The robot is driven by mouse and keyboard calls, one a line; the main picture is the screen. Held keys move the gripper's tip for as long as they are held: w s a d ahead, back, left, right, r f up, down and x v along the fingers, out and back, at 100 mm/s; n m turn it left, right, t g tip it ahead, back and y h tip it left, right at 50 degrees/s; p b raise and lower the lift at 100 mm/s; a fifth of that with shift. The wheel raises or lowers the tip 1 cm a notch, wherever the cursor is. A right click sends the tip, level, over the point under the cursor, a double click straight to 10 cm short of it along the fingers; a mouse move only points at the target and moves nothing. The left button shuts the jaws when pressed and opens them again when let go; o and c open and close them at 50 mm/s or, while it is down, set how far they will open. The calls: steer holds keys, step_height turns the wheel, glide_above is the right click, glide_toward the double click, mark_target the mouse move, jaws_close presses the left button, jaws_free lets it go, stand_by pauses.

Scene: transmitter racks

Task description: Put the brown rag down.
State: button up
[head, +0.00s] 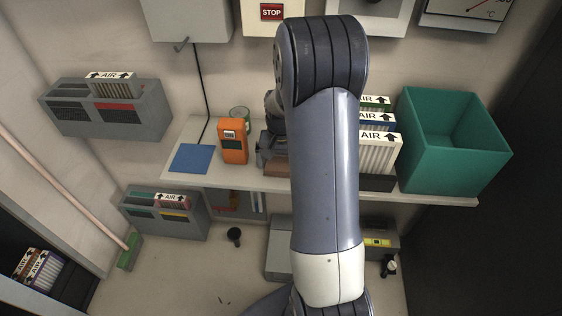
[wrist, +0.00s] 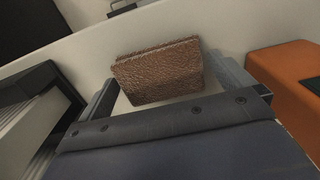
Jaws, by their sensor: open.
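The brown rag (wrist: 158,72) is a folded, textured block between the two fingers of my gripper (wrist: 163,76) in the wrist view. The fingers stand apart, one on each side of it, and the jaws are open. In the head view a strip of the rag (head: 277,169) shows at the front of the white shelf (head: 235,181), below my gripper (head: 267,158). My arm hides the rag's right part there. The rag appears to rest on the shelf; its underside is hidden.
An orange meter (head: 233,141) stands close left of my gripper, with a can (head: 240,113) behind it and a blue mat (head: 191,158) further left. White-finned AIR filters (head: 379,153) and a teal bin (head: 448,155) stand to the right. The shelf's front edge is close.

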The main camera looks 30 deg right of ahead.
mark_target(281, 165)
step_height(281, 165, up, 12)
stand_by(0.4)
step_height(281, 165, down, 12)
steer(key=shift+r, duration=1.9)
